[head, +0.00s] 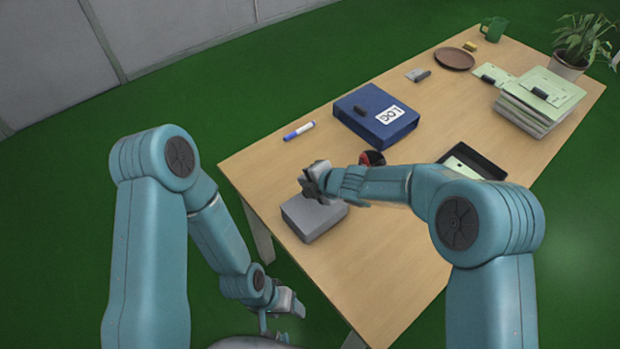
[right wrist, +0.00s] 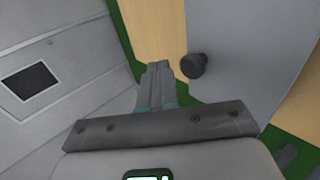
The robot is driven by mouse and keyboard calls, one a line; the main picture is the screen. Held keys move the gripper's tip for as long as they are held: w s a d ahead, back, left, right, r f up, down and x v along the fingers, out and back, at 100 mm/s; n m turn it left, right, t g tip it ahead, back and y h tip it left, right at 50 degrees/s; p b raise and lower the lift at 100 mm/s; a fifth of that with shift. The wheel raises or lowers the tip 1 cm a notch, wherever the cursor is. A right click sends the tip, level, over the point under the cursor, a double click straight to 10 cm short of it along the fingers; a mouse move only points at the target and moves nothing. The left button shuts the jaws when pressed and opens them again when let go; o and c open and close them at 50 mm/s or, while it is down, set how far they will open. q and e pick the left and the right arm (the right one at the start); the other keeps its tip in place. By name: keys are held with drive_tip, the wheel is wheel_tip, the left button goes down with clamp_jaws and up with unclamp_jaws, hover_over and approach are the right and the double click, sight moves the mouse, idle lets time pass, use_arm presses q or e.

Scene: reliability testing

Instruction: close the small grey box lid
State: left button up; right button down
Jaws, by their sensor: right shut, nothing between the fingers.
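The small grey box (head: 312,217) sits near the table's front-left edge in the head view. Its top looks flat, but my right gripper covers its far edge, so I cannot tell how the lid stands. My right gripper (head: 308,186) is just above that far edge. In the right wrist view its fingers (right wrist: 157,82) are together and empty, beside a grey surface (right wrist: 240,60) with a dark round knob (right wrist: 193,65), likely the box's lid. I see no clear contact. My left gripper (head: 285,305) hangs low, off the table; its jaws are unclear.
A blue LOG binder (head: 377,117), a marker (head: 298,131) and a red-black round thing (head: 372,158) lie beyond the box. A black tray (head: 480,160) is behind my right arm. Papers (head: 538,100) and a plant (head: 578,45) stand far right. Table front is clear.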

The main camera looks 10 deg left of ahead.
drive_tip(key=shift+w+a+f, duration=0.15)
drive_tip(key=shift+w+f, duration=0.15)
drive_tip(key=shift+f, duration=0.1)
drive_tip(key=shift+s, duration=0.1)
use_arm(q)
drive_tip(key=shift+w+f, duration=0.1)
use_arm(e)
drive_tip(key=shift+r, duration=0.1)
